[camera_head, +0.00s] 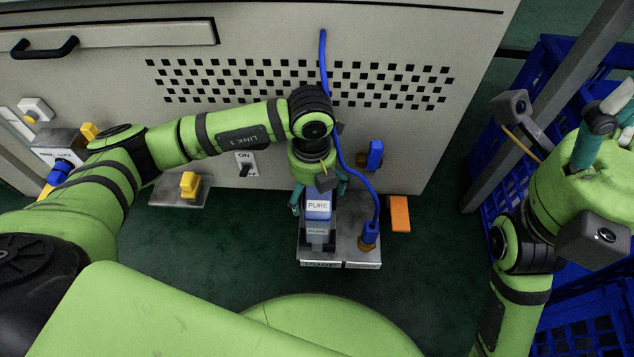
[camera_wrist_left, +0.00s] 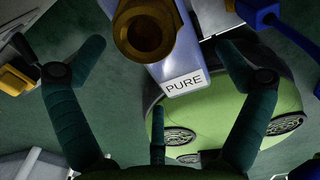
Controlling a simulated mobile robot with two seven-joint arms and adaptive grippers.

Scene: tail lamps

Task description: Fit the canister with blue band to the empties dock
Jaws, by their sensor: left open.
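A canister (camera_head: 318,209) with blue on its upper part and a "PURE" label stands on a metal dock plate (camera_head: 345,240) by the cabinet's foot. In the left wrist view the canister (camera_wrist_left: 181,62) shows its pale body and "PURE" label, with a brass fitting in front. My left gripper (camera_head: 318,192) is over the canister, its teal fingers spread and apart from it, open and empty. My right gripper (camera_head: 603,125) is raised at the right edge, partly cut off; its fingers' opening is unclear. No label naming the empties dock is readable; another metal plate with a yellow part (camera_head: 189,185) lies left.
A blue hose (camera_head: 353,180) runs down beside my left gripper to a plug (camera_head: 369,233) on the dock plate. A blue connector (camera_head: 375,154) sits on the cabinet wall. An orange block (camera_head: 399,213) is right of the plate. Blue crates (camera_head: 560,70) stand at right.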

